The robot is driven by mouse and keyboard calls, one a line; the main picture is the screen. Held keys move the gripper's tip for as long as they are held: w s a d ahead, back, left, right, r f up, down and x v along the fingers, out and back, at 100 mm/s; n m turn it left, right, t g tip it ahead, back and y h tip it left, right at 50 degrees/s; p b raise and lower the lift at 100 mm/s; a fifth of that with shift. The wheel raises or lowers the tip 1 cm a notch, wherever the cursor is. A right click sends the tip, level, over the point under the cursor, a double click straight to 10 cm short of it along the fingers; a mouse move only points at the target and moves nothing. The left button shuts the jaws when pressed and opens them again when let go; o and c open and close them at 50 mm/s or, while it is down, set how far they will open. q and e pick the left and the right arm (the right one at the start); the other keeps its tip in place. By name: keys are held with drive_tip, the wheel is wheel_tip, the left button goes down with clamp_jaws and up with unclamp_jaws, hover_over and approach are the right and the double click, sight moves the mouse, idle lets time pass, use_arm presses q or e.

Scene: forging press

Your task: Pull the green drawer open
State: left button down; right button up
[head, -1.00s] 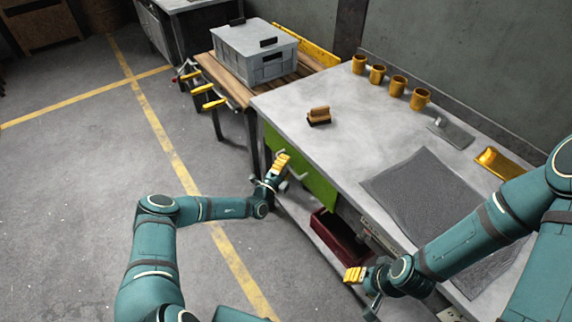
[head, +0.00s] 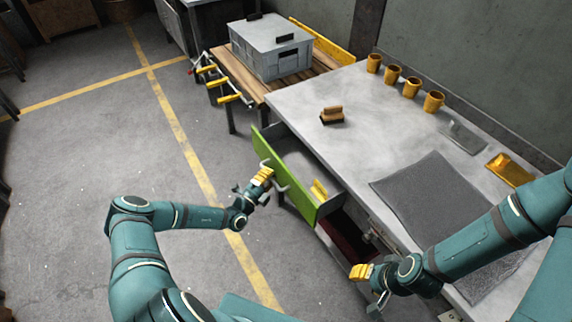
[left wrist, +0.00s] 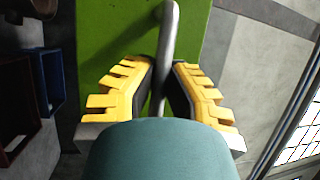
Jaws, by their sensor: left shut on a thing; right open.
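The green drawer (head: 284,177) stands partly pulled out from the front of the grey workbench, and part of its inside shows. A small yellow thing (head: 319,189) lies in it. My left gripper (head: 264,176) is shut on the drawer's grey bar handle. In the left wrist view the handle (left wrist: 168,45) runs between the yellow fingers of my left gripper (left wrist: 162,92), in front of the green drawer face (left wrist: 110,30). My right gripper (head: 362,284) is open and empty, in front of the bench at the lower right.
The benchtop (head: 300,95) carries a brush (head: 331,115), several yellow cups (head: 411,87), a dark mat (head: 440,205) and a yellow tray (head: 510,169). A grey crate (head: 270,47) stands on a wooden table behind. The floor to the left is clear.

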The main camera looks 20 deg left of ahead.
use_arm(q)
drive_tip(key=s+a, duration=0.9)
drive_tip(key=s, duration=0.2)
drive_tip(key=shift+s+a, duration=0.15)
drive_tip(key=shift+s, duration=0.1)
drive_tip(key=shift+r, duration=0.1)
drive_tip(key=c, duration=1)
unclamp_jaws()
drive_tip(key=shift+s, duration=0.1)
drive_tip(key=v, duration=1.2)
